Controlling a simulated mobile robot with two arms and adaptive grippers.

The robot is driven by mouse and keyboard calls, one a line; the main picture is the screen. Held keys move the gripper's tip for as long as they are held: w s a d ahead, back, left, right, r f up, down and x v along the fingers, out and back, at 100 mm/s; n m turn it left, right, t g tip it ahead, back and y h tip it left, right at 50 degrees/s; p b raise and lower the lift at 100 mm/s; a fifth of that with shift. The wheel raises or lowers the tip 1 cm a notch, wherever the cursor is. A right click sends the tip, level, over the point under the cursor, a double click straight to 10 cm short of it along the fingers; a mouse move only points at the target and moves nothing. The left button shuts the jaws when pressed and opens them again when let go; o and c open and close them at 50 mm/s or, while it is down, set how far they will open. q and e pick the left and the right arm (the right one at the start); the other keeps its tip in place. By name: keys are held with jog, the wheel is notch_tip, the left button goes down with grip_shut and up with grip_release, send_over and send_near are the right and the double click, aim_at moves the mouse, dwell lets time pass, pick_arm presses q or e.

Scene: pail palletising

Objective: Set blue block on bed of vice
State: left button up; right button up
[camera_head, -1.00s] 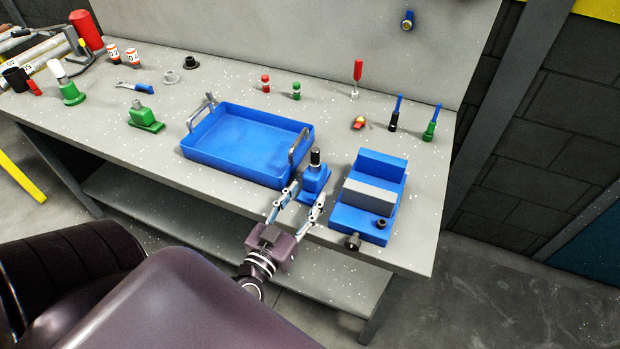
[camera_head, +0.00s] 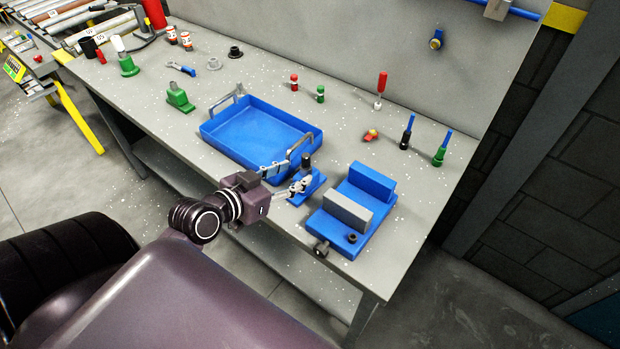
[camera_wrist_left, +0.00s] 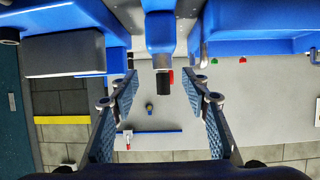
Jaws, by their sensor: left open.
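The blue block (camera_head: 312,193) is a small blue body with a black knob on top. It stands on the bench between the tray and the vice. The vice (camera_head: 377,234) is right of it, blue with a grey jaw plate and a bare blue bed. My left gripper (camera_head: 287,178) is open, its fingers pointing towards the block; the nearer finger covers part of it. In the left wrist view the block (camera_wrist_left: 160,33) shows in the gap between the fingertips (camera_wrist_left: 164,82), with none visibly touching it. The vice jaw (camera_wrist_left: 64,55) shows at left there. My right gripper is out of view.
A blue tray (camera_head: 222,147) with grey handles stands just left of the block, close to my gripper.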

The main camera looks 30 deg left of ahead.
aim_at(304, 168)
pick_arm(q)
jog(key=shift+w+a+f, duration=0.3)
jog(key=shift+w+a, duration=0.05)
jog(key=shift+w, duration=0.2)
jog(key=shift+p+x, duration=0.75)
jog(key=shift+x, duration=0.25)
jog(key=x, duration=0.3)
jog(key=shift+w+d+p, duration=0.15)
jog(key=shift+d+p, duration=0.05)
jog(key=shift+p, duration=0.1)
jog(key=c, duration=0.9)
grip_shut()
jog(key=shift+r, duration=0.1)
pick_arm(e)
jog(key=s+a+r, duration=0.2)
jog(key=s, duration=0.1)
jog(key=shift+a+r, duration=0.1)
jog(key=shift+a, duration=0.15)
